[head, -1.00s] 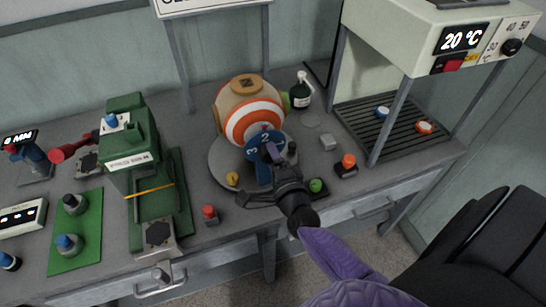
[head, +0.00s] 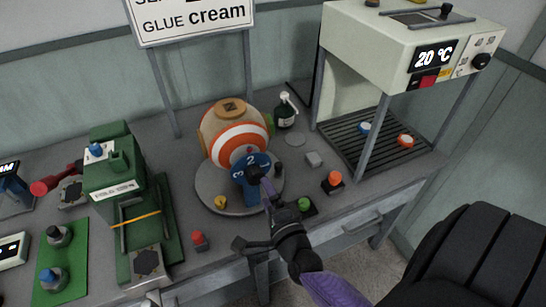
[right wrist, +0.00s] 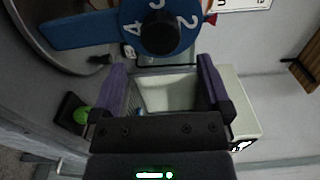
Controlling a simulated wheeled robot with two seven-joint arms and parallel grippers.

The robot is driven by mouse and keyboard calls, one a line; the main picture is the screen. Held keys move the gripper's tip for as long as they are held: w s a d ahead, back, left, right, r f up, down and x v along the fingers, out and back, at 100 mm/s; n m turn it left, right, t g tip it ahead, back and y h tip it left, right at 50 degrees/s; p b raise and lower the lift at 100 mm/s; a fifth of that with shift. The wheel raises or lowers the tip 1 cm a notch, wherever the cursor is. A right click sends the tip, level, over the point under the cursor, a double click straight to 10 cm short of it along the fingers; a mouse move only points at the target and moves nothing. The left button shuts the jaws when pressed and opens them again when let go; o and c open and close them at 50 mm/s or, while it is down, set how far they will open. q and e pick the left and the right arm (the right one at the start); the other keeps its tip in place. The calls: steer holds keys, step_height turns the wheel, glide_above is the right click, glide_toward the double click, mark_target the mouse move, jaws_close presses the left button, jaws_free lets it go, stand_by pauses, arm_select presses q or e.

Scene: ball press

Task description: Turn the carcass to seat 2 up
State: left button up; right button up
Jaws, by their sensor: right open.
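The carcass (head: 232,138) is a ball with orange, white and wood-coloured panels, sitting on a round grey turntable (head: 212,190). A wood-coloured panel with a dark mark faces up. A blue numbered dial (head: 249,163) with a handle hanging down is at the turntable's front. In the right wrist view the dial (right wrist: 190,38) shows 2, 3 and 4 around a black knob (right wrist: 160,32). My right gripper (head: 253,218) is open and empty just in front of the dial. Its purple-lined fingers (right wrist: 163,82) are wide apart below the knob in the wrist view. My left gripper is out of view.
A green press (head: 120,200) stands left of the turntable. A red button (head: 199,240) is in front, with orange (head: 334,179) and green (head: 304,204) ones to the right. The heater frame (head: 365,150) stands at right.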

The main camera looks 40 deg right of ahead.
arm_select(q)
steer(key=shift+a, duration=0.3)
arm_select(e)
steer(key=v, duration=0.5)
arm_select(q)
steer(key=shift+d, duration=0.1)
